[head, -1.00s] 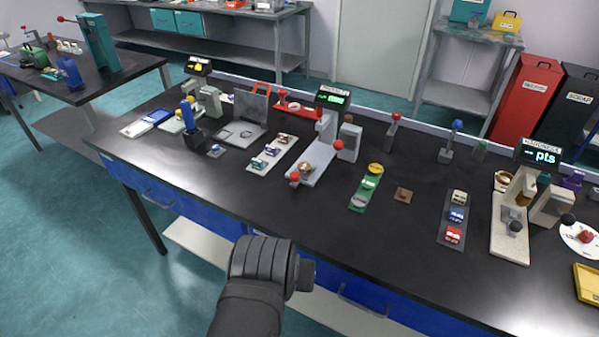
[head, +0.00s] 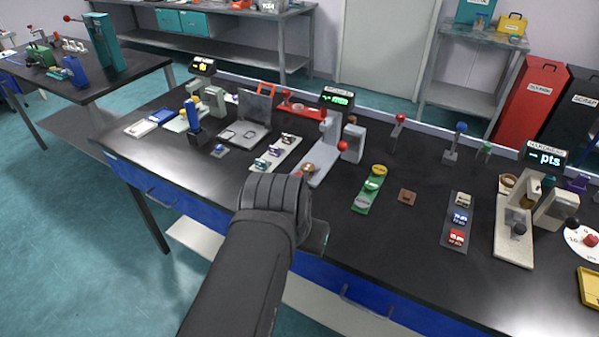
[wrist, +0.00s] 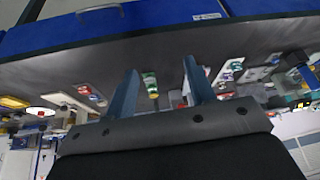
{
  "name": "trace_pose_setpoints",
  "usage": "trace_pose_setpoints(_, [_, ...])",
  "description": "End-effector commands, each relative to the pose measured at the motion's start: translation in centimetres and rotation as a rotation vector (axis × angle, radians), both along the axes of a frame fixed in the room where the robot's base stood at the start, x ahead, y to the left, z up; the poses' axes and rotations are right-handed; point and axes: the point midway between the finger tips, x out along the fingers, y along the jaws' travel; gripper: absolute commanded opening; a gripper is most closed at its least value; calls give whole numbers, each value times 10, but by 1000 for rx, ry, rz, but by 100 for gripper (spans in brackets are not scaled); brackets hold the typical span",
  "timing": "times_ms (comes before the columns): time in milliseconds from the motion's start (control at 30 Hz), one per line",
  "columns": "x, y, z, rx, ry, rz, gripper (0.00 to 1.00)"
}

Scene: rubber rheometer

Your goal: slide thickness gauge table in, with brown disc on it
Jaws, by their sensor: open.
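The thickness gauge (head: 331,128) is a grey stand with a red-knobbed lever, in the middle of the bench in the head view. Its long grey table (head: 324,168) extends toward the front. The brown disc (head: 308,168) lies on this table, in front of the gauge's upright.
A strip of coloured samples (head: 280,152) stands left of the gauge. A green strip (head: 369,190) with yellow and grey discs and a small brown block (head: 407,196) lie to its right. The hardness station (head: 517,225) is far right.

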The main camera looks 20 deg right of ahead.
Motion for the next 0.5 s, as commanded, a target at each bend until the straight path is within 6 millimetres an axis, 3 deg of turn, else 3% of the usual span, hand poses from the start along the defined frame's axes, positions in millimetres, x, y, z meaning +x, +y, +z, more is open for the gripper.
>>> trace_pose_setpoints(100, [29, -23, 34, 40, 15, -139, 50])
trace_pose_setpoints(200, [53, -38, 54, 77, 26, -242, 50])
trace_pose_setpoints(500, [135, -69, 81, 192, 78, -475, 50])
